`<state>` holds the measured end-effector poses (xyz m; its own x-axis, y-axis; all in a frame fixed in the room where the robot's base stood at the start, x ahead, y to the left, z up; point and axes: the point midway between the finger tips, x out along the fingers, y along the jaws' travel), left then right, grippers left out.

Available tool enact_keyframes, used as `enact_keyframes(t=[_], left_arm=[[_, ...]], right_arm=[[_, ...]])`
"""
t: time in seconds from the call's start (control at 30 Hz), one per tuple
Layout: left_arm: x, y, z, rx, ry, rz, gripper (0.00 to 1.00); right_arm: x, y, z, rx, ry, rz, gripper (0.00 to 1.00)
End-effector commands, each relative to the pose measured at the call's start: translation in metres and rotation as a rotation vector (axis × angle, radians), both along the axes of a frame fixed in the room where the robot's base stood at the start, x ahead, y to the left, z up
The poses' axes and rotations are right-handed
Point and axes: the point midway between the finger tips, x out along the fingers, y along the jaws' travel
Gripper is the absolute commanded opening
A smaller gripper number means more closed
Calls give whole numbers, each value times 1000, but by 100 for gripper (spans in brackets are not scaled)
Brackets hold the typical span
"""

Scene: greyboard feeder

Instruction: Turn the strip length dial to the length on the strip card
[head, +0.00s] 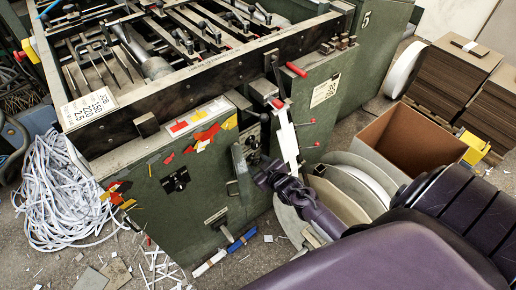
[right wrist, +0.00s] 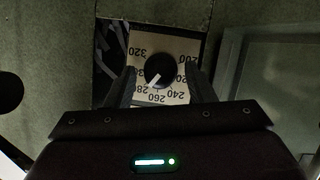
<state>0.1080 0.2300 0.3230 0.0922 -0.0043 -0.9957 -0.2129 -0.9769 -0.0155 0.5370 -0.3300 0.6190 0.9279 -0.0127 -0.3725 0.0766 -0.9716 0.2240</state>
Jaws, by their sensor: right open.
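The strip length dial, a black knob (right wrist: 159,71) with a white pointer, sits on a pale plate (right wrist: 184,97) in the right wrist view. Numbers from 200 to 320 ring it, some partly hidden. The pointer aims to the lower left, near 280. My right gripper (right wrist: 162,74) is open, with one finger on each side of the knob; I cannot tell whether they touch it. In the head view my right gripper (head: 257,162) is at the machine's front panel and hides the dial. A printed card (head: 325,90) is on the machine, too small to read. My left gripper is out of view.
The green machine (head: 150,205) fills the middle. A white card with figures (head: 89,108) lies on its left edge. An open cardboard box (head: 405,140) and a disc-like reel (head: 350,185) stand right of my gripper. Shredded strips (head: 62,190) are heaped at left.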

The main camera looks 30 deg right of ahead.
Motion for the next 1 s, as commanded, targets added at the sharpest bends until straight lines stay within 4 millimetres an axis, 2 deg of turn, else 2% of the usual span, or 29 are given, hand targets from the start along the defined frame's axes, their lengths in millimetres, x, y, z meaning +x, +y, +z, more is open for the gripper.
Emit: enact_keyframes(t=[0.5,0.9,1.0], left_arm=[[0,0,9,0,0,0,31],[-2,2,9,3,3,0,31],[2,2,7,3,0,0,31]], right_arm=[[-66,0,26,0,2,0,49],[-71,1,28,0,1,0,49],[-69,6,26,-9,-1,11,49]])
